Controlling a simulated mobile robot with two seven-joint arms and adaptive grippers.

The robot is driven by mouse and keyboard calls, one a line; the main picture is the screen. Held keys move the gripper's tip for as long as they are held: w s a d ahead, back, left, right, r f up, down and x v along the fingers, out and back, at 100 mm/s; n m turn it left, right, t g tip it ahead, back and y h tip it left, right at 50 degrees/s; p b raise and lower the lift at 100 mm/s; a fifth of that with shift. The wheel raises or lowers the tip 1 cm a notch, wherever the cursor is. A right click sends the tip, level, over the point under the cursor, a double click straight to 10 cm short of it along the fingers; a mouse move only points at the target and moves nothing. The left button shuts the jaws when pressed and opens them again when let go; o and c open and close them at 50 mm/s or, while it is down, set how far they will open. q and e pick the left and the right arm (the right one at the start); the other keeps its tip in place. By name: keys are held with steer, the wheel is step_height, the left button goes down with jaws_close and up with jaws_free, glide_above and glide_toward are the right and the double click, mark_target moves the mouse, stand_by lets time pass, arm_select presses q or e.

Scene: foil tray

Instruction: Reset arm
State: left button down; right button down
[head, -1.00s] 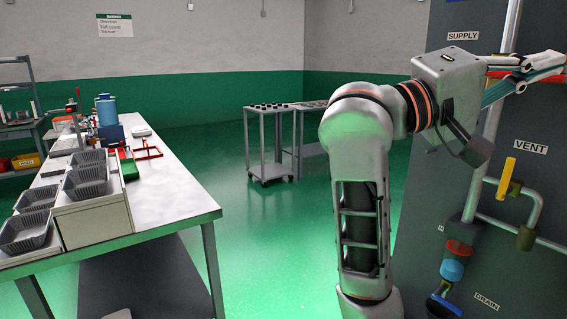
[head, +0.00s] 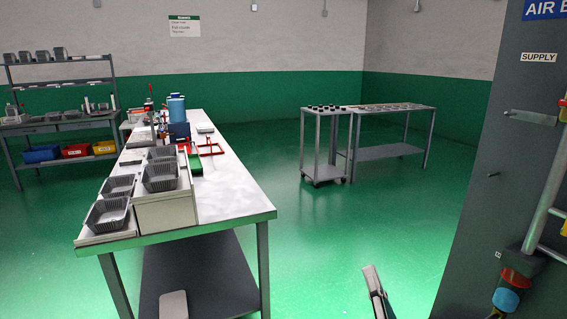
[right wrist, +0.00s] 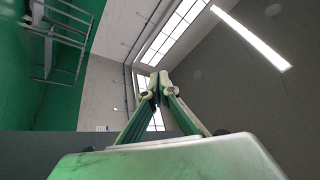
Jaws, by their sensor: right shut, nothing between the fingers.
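My right gripper (head: 373,280) shows at the bottom of the head view, right of the middle, over bare green floor. Only its end part is in that picture. In the right wrist view its two fingers (right wrist: 160,84) come together at the tips, with nothing held between them. Behind them are the wall, windows and ceiling, and no object is near the tips. My left gripper cannot be made out. Foil trays (head: 108,215) rest on and beside pale boxes at the near end of the workbench, well left of my right gripper.
The white workbench (head: 235,205) stands at left. A grey panel (head: 480,225) with pipes and a red and blue fitting (head: 508,290) stands close at right. A small cart (head: 325,145) and a long table (head: 395,108) are at the back. The green floor between is clear.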

steer(key=s+a+f+n+g, duration=0.1)
steer(key=s+f+n+g, duration=0.25)
steer(key=f, duration=0.55)
steer(key=s+f+n+g, duration=0.2)
steer(key=s+f+n, duration=0.15)
steer(key=f, duration=0.55)
steer(key=s+d+f+n+g+h+p, duration=0.1)
steer(key=s+f+n+g, duration=0.4)
steer(key=s+f, duration=1)
steer(key=shift+s+d+f+g+p, duration=0.4)
steer(key=shift+d+f+g, duration=0.2)
steer(key=shift+g, duration=0.25)
